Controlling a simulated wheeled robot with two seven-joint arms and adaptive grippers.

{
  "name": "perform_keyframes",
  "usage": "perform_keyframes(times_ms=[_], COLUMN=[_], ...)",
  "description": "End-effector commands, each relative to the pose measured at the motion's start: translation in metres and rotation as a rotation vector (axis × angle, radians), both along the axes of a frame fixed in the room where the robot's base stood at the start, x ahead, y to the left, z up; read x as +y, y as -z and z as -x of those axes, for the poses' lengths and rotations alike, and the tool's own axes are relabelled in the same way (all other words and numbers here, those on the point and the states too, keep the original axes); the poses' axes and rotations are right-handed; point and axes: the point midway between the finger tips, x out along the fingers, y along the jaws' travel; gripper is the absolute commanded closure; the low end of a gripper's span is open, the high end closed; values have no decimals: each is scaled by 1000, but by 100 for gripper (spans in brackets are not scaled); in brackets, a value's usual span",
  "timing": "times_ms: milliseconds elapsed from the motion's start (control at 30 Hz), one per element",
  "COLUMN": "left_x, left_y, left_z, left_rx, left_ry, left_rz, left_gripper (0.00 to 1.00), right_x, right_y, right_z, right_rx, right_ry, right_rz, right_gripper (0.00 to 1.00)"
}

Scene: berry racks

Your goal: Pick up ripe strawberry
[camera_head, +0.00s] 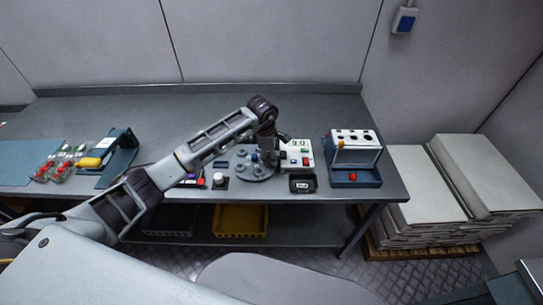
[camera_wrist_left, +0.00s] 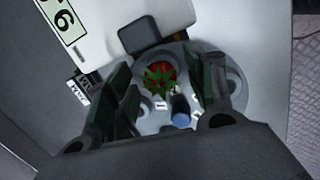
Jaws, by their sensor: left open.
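A red strawberry (camera_wrist_left: 160,72) with green leaves sits in a round holder on a grey disc (camera_wrist_left: 152,122), seen from above in the left wrist view. My left gripper (camera_wrist_left: 164,86) is open, with one dark finger on each side of the berry. I cannot tell whether either finger touches it. In the head view, the left gripper (camera_head: 271,158) points down over the right part of the round disc (camera_head: 251,174) on the grey table. The berry is hidden there. My right gripper does not show.
A white control box (camera_head: 300,146) stands right of the disc, with a blue-and-white rack (camera_head: 355,178) further right. A yellow bin (camera_head: 240,221) is below. The table's back is clear.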

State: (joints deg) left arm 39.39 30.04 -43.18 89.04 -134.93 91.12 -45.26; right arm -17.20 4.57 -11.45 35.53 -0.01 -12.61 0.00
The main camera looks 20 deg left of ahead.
Motion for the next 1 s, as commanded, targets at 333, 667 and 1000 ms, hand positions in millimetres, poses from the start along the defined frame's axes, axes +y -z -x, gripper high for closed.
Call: perform_keyframes(times_ms=[333,667,1000], left_x=[0,0,0], left_y=[0,0,-1], left_z=[0,0,0], left_rx=[0,0,0], left_ry=[0,0,0], left_rz=[0,0,0], left_gripper=[51,76,76], right_x=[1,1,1], right_y=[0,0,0], right_z=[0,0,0], right_rx=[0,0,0], right_ry=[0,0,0], right_rz=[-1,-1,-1], right_gripper=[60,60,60])
